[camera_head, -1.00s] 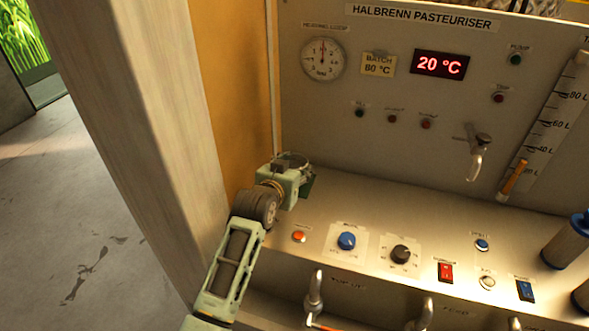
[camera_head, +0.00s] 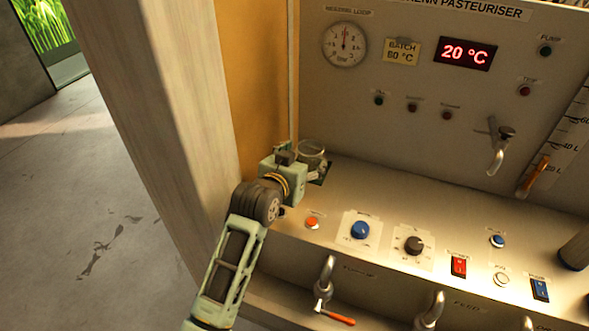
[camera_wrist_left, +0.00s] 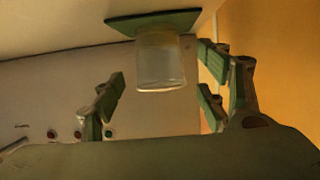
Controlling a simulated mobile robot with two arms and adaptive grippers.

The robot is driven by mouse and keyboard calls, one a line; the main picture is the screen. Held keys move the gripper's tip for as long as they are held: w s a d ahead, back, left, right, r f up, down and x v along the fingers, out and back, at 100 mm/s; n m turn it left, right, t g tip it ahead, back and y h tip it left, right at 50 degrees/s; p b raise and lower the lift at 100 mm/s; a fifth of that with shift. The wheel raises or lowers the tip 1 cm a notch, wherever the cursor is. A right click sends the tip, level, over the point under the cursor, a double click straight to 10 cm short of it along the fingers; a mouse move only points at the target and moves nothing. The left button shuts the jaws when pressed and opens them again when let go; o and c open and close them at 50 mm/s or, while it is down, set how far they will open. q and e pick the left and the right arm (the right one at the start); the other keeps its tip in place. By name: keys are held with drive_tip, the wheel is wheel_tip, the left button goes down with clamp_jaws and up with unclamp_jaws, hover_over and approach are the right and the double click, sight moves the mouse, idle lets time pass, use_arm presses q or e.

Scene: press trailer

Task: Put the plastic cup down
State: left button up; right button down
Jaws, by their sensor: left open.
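The clear plastic cup (camera_head: 312,152) stands at the back left of the steel ledge, by the orange wall. In the left wrist view the cup (camera_wrist_left: 160,62) appears upside down, with its base on a green square mat (camera_wrist_left: 125,22). The mat's edge (camera_head: 323,172) also shows in the head view. My left gripper (camera_head: 300,168) is beside the cup on its near left. In the left wrist view the gripper's (camera_wrist_left: 160,92) fingers are spread wide, with clear gaps on both sides of the cup. My right gripper is not in view.
The pasteuriser panel (camera_head: 400,110) rises behind the ledge, and a wooden post (camera_head: 160,110) stands at left. An orange button (camera_head: 312,222), a blue knob (camera_head: 360,230) and a black knob (camera_head: 413,245) sit near the gripper. The ledge's middle (camera_head: 400,200) is bare.

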use_arm(q)
drive_tip(key=v, duration=0.5)
drive_tip(key=shift+s, duration=0.2)
drive_tip(key=shift+s+a+r, duration=0.2)
drive_tip(key=shift+s+r, duration=0.05)
drive_tip(key=shift+s, duration=0.15)
drive_tip(key=shift+f, duration=0.1)
